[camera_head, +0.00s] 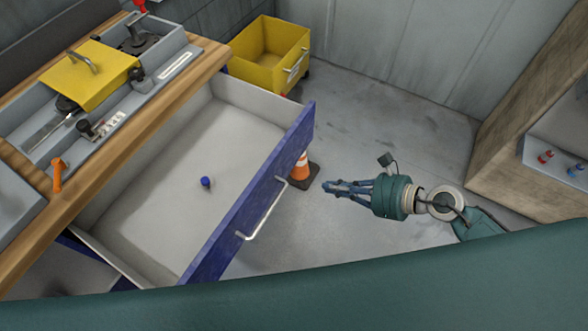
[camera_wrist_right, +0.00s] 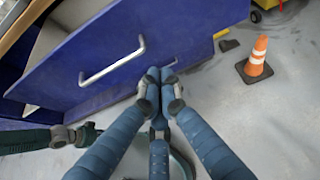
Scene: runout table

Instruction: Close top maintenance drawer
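The top maintenance drawer (camera_head: 150,215) stands pulled far out from under the wooden worktop in the head view. Its blue front (camera_head: 255,205) carries a pale bar handle (camera_head: 262,212). The handle also shows in the right wrist view (camera_wrist_right: 112,62). A small blue-topped object (camera_head: 206,182) lies in the drawer. My right gripper (camera_head: 328,187) is to the right of the drawer front, apart from the handle, with its fingers pointing toward the front. In the right wrist view its fingertips (camera_wrist_right: 160,75) are together with nothing seen between them. My left gripper does not show.
An orange-and-white cone (camera_head: 304,169) stands on the floor beside the drawer's front. A yellow bin (camera_head: 270,55) is behind the drawer. The worktop (camera_head: 140,125) holds trays, a yellow lid and tools. A wooden unit (camera_head: 530,110) stands at the right. The floor between is mostly clear.

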